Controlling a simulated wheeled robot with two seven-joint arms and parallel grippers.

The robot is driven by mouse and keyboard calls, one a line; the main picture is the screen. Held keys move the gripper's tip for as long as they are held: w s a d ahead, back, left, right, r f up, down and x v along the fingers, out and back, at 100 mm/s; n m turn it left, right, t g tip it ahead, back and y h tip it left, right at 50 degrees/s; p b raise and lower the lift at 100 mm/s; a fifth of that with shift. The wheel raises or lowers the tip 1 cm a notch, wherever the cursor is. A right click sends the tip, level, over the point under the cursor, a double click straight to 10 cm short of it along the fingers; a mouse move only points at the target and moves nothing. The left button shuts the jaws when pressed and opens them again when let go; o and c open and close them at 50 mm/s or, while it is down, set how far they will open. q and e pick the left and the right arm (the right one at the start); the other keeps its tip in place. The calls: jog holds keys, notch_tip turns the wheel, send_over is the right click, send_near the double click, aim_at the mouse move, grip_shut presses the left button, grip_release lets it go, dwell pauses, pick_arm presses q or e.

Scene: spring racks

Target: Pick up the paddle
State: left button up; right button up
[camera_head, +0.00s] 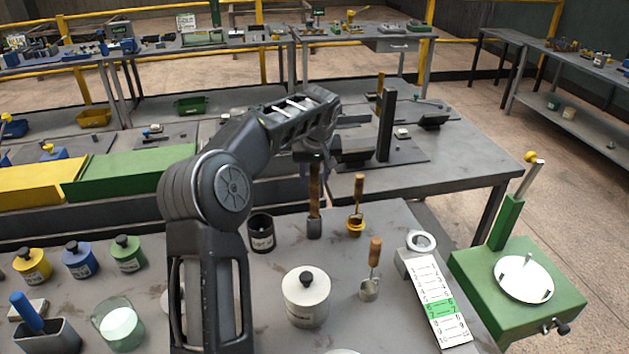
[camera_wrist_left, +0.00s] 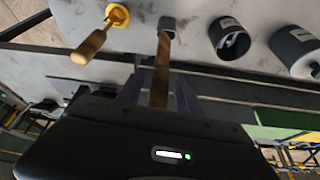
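A flat wooden handle (camera_head: 314,190) stands upright with its lower end in a small grey metal piece (camera_head: 314,228); I take it to be the paddle, but its lower end is hidden. My left gripper (camera_head: 313,165) is above the table at the top of this handle, pointing down. In the left wrist view the handle (camera_wrist_left: 161,70) runs between the two dark, blurred fingers of my left gripper (camera_wrist_left: 160,92), with a gap seeming to show on each side. My right gripper is not in view.
A black cup (camera_head: 261,235), a yellow ladle (camera_head: 355,222), a grey ladle (camera_head: 373,258) and a white lidded pot (camera_head: 306,300) stand close by. A white numbered strip (camera_head: 437,300) and a green scale (camera_head: 512,290) are at the right.

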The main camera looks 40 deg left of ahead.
pick_arm(q)
grip_shut()
jog(key=shift+r, duration=0.1)
dwell(0.5)
notch_tip(320, 180, up, 10)
jog(key=shift+f, duration=0.1)
dwell(0.9)
